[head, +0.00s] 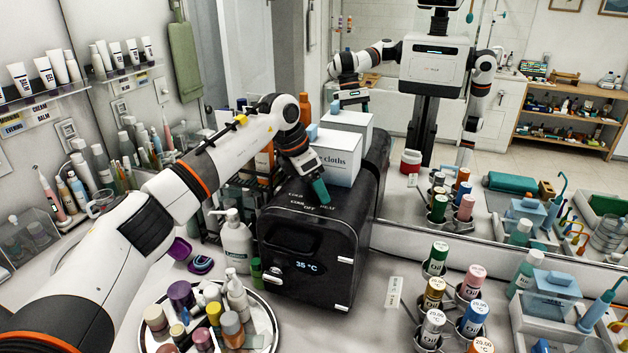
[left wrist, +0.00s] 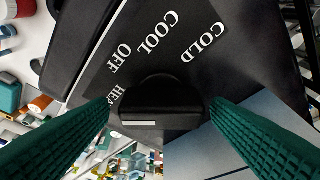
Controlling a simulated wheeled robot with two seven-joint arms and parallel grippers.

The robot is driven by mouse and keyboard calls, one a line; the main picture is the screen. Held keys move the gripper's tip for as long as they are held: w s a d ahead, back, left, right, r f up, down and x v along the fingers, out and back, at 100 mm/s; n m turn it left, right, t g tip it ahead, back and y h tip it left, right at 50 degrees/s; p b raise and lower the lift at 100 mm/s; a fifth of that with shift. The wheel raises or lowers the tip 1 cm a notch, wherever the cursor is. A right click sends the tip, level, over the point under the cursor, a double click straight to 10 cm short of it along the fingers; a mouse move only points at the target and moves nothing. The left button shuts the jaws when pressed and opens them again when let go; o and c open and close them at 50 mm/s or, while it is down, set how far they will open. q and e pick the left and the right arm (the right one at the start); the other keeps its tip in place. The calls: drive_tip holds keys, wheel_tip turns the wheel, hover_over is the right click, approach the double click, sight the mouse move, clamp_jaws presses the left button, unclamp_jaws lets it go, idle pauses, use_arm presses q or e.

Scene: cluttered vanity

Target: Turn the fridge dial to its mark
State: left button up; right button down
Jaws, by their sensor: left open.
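The black mini fridge (head: 310,245) stands on the counter, its front display reading 35 °C. Its round black dial (left wrist: 160,88) is on top, with a raised grip bar and a white line (left wrist: 147,123) on the bar's side. Around it are the printed words COLD (left wrist: 203,42), COOL (left wrist: 157,32), OFF and a partly covered HEAT. My left gripper (head: 319,188) is open above the fridge top. In the left wrist view its green fingers stand on either side of the dial with gaps. In the head view the gripper hides the dial. My right gripper is not in view.
White cloth boxes (head: 338,155) stand on the fridge top behind my left gripper. A round tray (head: 265,335) of bottles sits in front, and a white pump bottle (head: 236,240) is left of the fridge. Oil bottles (head: 433,325) stand right. A mirror is behind.

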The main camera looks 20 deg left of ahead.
use_arm(q)
drive_tip(key=shift+a, duration=0.1)
drive_tip(key=shift+c, duration=0.7)
drive_tip(key=c, duration=0.8)
drive_tip(key=shift+f+n+b, duration=0.1)
drive_tip(key=shift+n+b, duration=0.2)
drive_tip(key=shift+c, duration=0.2)
drive_tip(key=shift+n+t, duration=0.3)
drive_tip(key=shift+n, duration=0.1)
drive_tip(key=o, duration=1)
